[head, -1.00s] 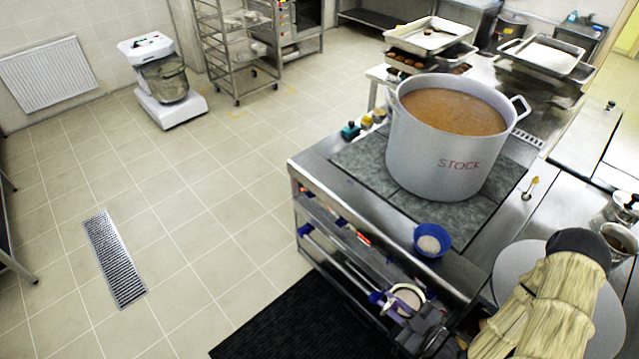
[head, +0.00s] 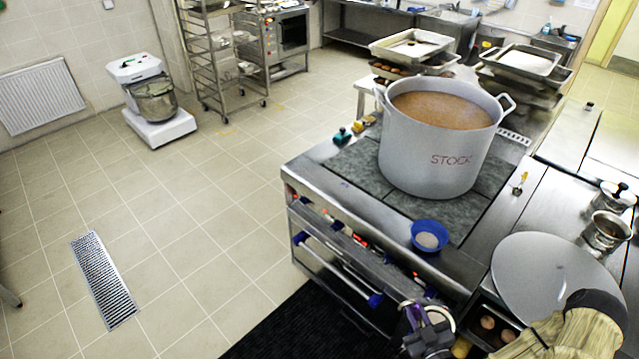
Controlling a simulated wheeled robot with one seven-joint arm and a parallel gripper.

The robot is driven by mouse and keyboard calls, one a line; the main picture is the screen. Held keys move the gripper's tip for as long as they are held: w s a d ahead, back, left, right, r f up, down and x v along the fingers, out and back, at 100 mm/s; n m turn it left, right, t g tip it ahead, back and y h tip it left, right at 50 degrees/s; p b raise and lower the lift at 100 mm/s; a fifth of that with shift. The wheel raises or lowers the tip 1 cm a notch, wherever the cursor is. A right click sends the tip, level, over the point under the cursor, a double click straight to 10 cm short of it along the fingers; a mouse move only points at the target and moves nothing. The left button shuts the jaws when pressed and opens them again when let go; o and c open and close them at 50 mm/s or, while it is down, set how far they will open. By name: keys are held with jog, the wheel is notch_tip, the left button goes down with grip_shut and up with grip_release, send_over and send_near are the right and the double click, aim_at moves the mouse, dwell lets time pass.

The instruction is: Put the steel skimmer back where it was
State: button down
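I cannot make out the steel skimmer for certain in the head view. My gripper (head: 428,332) is low at the bottom edge, in front of the stove's front side and below the blue bowl. Pale curved and purple parts show around it, too small to tell whether they belong to a held tool. Whether its fingers are open or shut cannot be seen. The big grey stockpot (head: 432,160) marked STOCK stands on the stove top (head: 350,172), full of brown broth.
A blue bowl (head: 429,237) with pale contents sits at the stove's front edge. A large round grey disc (head: 545,275) lies on the right counter, partly behind my sleeved arm. Metal pots (head: 606,230) stand at far right.

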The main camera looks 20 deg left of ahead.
aim_at(451, 326)
jog(key=w+d+f+m+t+h+b, duration=0.1)
jog(key=d+f, duration=0.1)
jog(key=w+d+f+m+t+h+b, duration=0.1)
jog(key=f+h, duration=0.1)
jog(key=w+d+f+m+t+h+b, duration=0.1)
jog(key=d+f+m+h, duration=0.1)
jog(key=shift+w+d+f+b, duration=0.2)
jog(key=shift+w+d+b, duration=0.1)
jog(key=shift+b, duration=0.05)
jog(key=d+f+m+h, duration=0.1)
jog(key=d+h, duration=0.1)
jog(key=w+d+f+m+h+b, duration=0.1)
jog(key=d+f+h, duration=0.1)
jog(key=w+d+f+m+h+b, duration=0.1)
jog(key=d, duration=0.1)
jog(key=shift+f+m+t+h, duration=0.15)
jog(key=shift+m+t+h, duration=0.15)
jog(key=shift+h, duration=0.1)
jog(key=shift+a, duration=0.1)
